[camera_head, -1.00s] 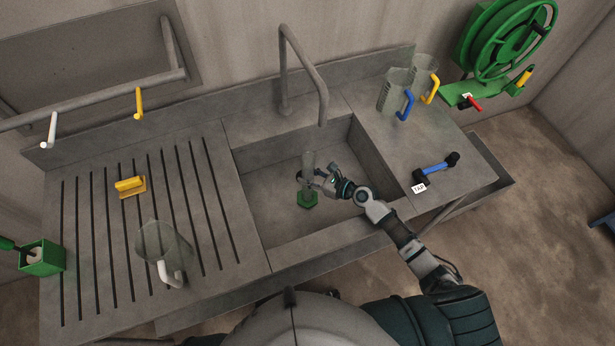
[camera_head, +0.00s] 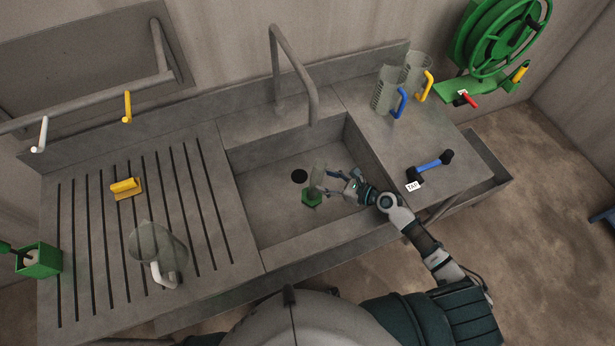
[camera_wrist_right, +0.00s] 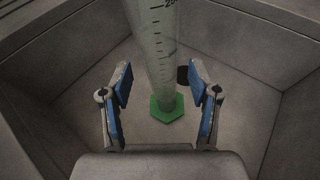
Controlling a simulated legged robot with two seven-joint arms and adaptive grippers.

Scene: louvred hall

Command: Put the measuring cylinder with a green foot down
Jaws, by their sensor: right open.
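The measuring cylinder (camera_head: 318,178) is clear with a green foot (camera_head: 311,198) and stands upright in the sink basin. In the right wrist view the graduated cylinder (camera_wrist_right: 158,45) rises from its green foot (camera_wrist_right: 167,108), which appears to rest on the basin floor. My right gripper (camera_head: 332,187) is beside the cylinder. In the right wrist view its two blue-padded fingers (camera_wrist_right: 163,92) are spread apart, one on each side of the cylinder, with gaps to it. My left gripper is not in view.
The sink basin (camera_head: 265,205) has a dark drain hole (camera_head: 299,176) and a tall tap (camera_head: 276,70) behind. Clear jugs (camera_head: 388,92) and a blue-handled tool (camera_head: 432,166) are on the right counter.

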